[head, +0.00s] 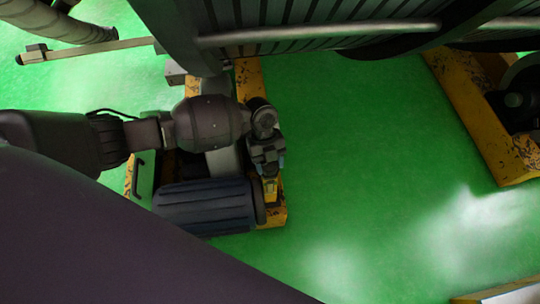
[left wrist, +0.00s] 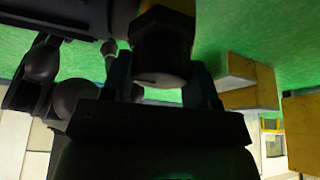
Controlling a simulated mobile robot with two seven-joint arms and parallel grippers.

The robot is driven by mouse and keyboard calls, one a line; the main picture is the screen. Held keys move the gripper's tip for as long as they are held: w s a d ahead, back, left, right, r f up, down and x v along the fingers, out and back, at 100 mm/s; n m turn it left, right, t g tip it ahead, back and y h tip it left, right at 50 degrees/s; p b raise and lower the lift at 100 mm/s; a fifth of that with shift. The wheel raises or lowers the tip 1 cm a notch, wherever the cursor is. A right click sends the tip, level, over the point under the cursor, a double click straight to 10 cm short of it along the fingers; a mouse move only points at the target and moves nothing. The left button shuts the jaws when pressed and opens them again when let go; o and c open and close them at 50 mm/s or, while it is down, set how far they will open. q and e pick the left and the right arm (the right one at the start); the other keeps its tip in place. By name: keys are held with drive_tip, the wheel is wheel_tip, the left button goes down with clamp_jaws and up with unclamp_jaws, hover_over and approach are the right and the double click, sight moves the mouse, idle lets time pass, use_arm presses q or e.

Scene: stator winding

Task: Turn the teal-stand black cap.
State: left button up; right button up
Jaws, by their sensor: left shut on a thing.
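In the left wrist view a black faceted cap (left wrist: 163,48) sits between the two fingers of my left gripper (left wrist: 162,85), with a yellow part behind it. The gripper is shut on this cap. In the head view my left gripper (head: 268,165) points down at the right end of a dark ribbed motor (head: 205,205); the cap cannot be made out there. No teal colour clearly shows on the stand. My right gripper is not in view.
A worn yellow frame (head: 250,78) surrounds the motor on the green floor (head: 370,150). Another yellow frame (head: 470,110) stands at the right. A large dark slatted machine (head: 300,25) spans the top. The floor between the frames is clear.

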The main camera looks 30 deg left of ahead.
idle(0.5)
use_arm(q)
drive_tip(key=o, duration=0.9)
drive_tip(key=shift+o, duration=0.2)
